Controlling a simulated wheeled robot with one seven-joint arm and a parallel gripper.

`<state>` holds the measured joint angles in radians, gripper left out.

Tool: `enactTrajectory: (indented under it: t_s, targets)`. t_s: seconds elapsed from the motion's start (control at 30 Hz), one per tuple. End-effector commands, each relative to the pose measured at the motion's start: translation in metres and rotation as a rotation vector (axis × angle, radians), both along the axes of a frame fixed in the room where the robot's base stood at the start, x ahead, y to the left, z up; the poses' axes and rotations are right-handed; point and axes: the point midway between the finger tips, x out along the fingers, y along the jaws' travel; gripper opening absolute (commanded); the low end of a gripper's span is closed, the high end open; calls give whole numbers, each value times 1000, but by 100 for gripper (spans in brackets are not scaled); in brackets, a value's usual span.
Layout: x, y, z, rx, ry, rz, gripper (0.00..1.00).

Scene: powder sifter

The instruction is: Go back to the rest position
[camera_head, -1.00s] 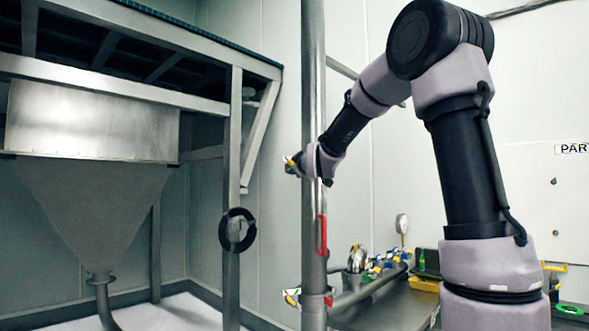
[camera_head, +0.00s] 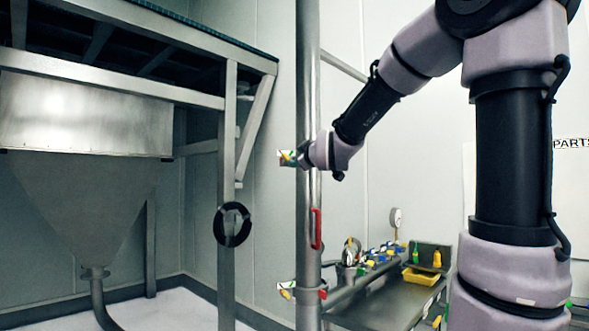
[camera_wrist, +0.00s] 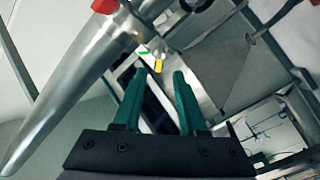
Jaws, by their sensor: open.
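My gripper's two green fingers (camera_wrist: 158,72) are spread apart in the wrist view, with nothing held between them. In the head view my wrist overlaps the upper part of a vertical steel pipe (camera_head: 308,90), and the fingers are too small to make out there. A small white, green and yellow tag (camera_head: 288,158) shows just left of the wrist. In the wrist view the steel pipe (camera_wrist: 75,85) slants past on the left, apart from the fingers, and a yellow and green piece (camera_wrist: 158,65) shows beyond the fingertips.
A red handle (camera_head: 316,228) is on the pipe, with another tag (camera_head: 287,289) lower down. A steel hopper (camera_head: 80,195) hangs in a frame at left, with a black ring (camera_head: 232,224) on its post. A bench (camera_head: 385,305) at right carries fittings and a yellow tray (camera_head: 420,277).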

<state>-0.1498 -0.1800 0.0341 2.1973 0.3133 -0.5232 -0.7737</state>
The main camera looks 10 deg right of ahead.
Motion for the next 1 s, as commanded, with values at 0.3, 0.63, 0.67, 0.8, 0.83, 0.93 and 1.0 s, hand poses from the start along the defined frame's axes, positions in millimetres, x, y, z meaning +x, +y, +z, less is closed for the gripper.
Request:
enactTrajectory:
  t_s: [0.3, 0.63, 0.67, 0.8, 0.83, 0.93, 1.0]
  targets:
    - [-15, -7, -8, 74, 68, -4, 41]
    - [-156, -44, -93, 643, 600, -174, 41]
    - [-172, -46, -102, 697, 648, -204, 41]
    - [-238, -50, -138, 915, 838, -347, 41]
    - [-249, -50, -143, 952, 868, -374, 41]
    - [-278, -49, -158, 1043, 945, -449, 41]
    - [-290, -49, -164, 1080, 975, -481, 41]
